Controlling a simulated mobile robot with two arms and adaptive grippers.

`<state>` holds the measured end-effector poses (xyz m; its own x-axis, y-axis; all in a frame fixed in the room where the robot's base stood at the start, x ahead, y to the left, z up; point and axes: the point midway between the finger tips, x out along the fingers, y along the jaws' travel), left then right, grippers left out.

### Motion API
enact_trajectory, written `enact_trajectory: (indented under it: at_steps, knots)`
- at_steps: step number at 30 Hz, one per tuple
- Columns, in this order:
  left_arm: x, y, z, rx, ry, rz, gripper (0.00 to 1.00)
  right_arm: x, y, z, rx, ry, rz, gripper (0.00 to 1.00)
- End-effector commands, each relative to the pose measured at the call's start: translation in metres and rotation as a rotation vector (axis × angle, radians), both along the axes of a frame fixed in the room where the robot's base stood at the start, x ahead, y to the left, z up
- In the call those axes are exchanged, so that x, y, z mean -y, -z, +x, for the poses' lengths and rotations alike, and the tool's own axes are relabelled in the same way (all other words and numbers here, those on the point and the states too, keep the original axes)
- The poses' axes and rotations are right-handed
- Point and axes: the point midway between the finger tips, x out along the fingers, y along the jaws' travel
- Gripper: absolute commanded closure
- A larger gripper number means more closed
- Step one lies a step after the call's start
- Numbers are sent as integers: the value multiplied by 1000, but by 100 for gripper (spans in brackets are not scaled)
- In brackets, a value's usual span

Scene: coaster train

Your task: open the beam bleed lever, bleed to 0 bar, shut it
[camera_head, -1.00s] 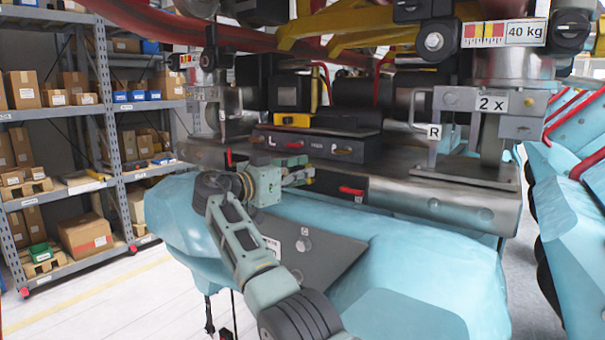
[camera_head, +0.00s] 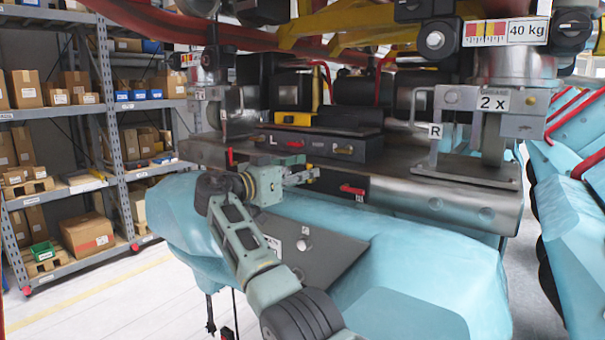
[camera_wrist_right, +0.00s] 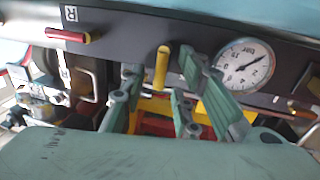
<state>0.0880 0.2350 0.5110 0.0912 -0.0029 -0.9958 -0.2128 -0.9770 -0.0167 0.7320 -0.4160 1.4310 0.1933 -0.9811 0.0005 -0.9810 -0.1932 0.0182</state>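A yellow lever (camera_wrist_right: 161,67) stands out from the dark beam face in the right wrist view. A round white pressure gauge (camera_wrist_right: 238,66) marked in bar sits to its right; its needle slants up to the right, but I cannot read the value surely. My right gripper (camera_wrist_right: 163,84) is open, one finger on each side of the yellow lever, with no clear contact. In the head view my right gripper (camera_head: 303,176) is at the beam's front face and hides the gauge. My left gripper is not in view.
A red lever (camera_head: 353,190) with an R label is just right of the gripper; it also shows in the wrist view (camera_wrist_right: 68,35). Another red handle (camera_head: 229,156) is to the left. A grey plate (camera_head: 325,258) and turquoise body (camera_head: 420,255) lie below. Shelves (camera_head: 75,130) stand far left.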

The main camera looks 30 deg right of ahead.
Motion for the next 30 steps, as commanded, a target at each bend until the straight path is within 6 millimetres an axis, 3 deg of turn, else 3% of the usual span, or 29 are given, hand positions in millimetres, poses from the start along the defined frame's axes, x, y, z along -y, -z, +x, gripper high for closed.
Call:
enact_trajectory:
  at_steps: [8, 21, 30]
  knots:
    - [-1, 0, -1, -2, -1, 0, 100, -9, -1, -1, 3, -3, -1, 71]
    - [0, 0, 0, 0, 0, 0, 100, -93, 0, -18, 1, -2, 0, 71]
    - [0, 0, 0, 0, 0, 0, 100, -117, 0, -23, 1, 0, -1, 71]
